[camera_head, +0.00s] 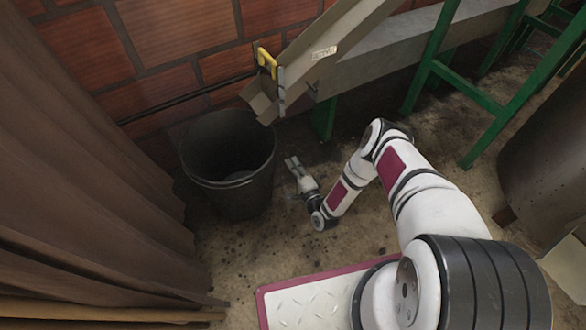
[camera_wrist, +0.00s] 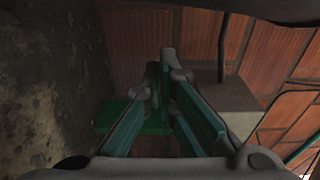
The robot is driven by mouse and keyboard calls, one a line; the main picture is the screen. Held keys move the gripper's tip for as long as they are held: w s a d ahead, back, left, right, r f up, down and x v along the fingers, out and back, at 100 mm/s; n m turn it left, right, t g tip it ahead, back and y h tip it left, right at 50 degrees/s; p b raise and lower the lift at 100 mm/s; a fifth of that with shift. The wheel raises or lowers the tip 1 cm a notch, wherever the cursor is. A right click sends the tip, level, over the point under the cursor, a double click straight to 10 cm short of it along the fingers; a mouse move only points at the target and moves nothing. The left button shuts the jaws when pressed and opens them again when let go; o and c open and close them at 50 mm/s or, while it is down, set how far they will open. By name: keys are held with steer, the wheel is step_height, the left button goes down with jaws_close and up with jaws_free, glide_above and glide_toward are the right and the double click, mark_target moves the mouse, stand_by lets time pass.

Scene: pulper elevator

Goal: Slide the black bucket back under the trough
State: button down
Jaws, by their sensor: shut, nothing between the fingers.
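The black bucket (camera_head: 230,200) stands upright on the floor by the brick wall, open at the top, with something grey at its bottom. I cannot make out the bucket for certain in the wrist view.
A yellow-handled gate (camera_head: 267,62) sits on the trough's end. Green metal legs (camera_head: 432,65) stand at the right, and a green foot (camera_wrist: 140,116) shows in the wrist view. A brown curtain (camera_head: 90,170) hangs at the left. The floor in front of the bucket is clear.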

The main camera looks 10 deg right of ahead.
steer(key=p+v, duration=0.2)
steer(key=v, duration=0.8)
steer(key=shift+a, duration=0.1)
